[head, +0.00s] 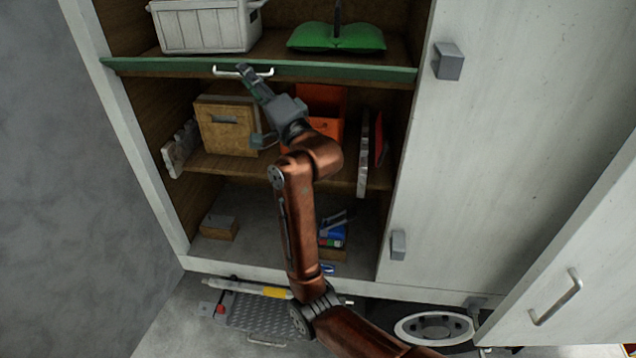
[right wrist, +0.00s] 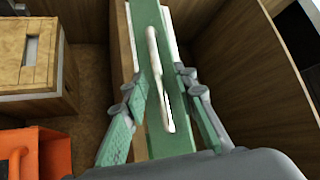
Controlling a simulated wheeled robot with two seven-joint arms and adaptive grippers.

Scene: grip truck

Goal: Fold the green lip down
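The green lip (head: 330,70) runs along the front edge of the upper shelf and stands up from it, with a white bar handle (head: 243,72) on its left part. In the right wrist view the lip (right wrist: 148,22) runs away from me, with the handle (right wrist: 156,70) on its face. My right gripper (head: 256,82) is at the handle. Its green-padded fingers (right wrist: 160,92) are spread on either side of the handle and the lip, with gaps showing. Whether they touch anything cannot be told. My left gripper is in neither view.
A wooden box (head: 226,126) and an orange case (head: 320,100) are on the shelf below. A white door (head: 575,265) stands open at the right.

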